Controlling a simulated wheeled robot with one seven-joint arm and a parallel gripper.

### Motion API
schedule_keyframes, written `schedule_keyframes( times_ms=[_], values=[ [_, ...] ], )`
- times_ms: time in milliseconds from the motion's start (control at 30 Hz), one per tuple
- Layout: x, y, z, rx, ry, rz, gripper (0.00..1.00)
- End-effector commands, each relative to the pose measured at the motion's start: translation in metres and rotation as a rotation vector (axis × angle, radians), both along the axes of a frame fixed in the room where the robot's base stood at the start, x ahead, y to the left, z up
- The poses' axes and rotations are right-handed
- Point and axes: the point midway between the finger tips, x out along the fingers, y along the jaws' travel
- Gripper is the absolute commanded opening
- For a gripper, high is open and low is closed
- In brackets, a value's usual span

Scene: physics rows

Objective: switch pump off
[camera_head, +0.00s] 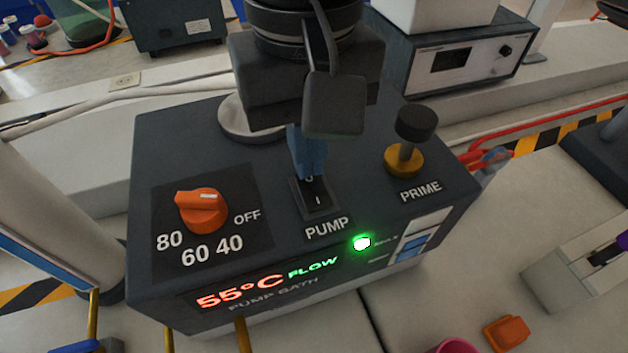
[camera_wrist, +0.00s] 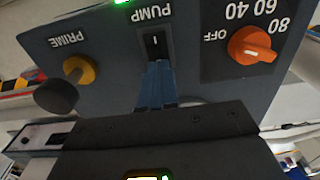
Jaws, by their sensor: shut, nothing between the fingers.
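The pump bath (camera_head: 150,290) is a dark box with a black PUMP rocker switch (camera_head: 316,200) on its sloped top. The switch shows a "1" mark on its near half; its far half is partly hidden by my fingers. My gripper (camera_head: 311,175) points down with blue fingers shut and empty, tips at the far end of the rocker. In the wrist view the tips (camera_wrist: 157,64) lie at the rocker's edge (camera_wrist: 153,44); I cannot tell if they touch. The display (camera_head: 240,292) reads 55°C and FLOW, and a green light (camera_head: 361,243) is lit.
An orange dial (camera_head: 202,210) marked OFF, 40, 60 and 80 is left of the switch. A black-topped PRIME knob (camera_head: 415,125) stands to the right. An instrument box (camera_head: 455,60) stands behind.

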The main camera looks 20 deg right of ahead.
Motion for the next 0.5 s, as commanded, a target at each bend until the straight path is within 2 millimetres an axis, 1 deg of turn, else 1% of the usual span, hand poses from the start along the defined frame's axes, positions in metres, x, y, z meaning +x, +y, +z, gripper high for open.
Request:
schedule_keyframes(
  times_ms=[500],
  values=[
    [-0.0002,0.0000,-0.0076,0.000,0.001,0.000,0.00]
  ],
)
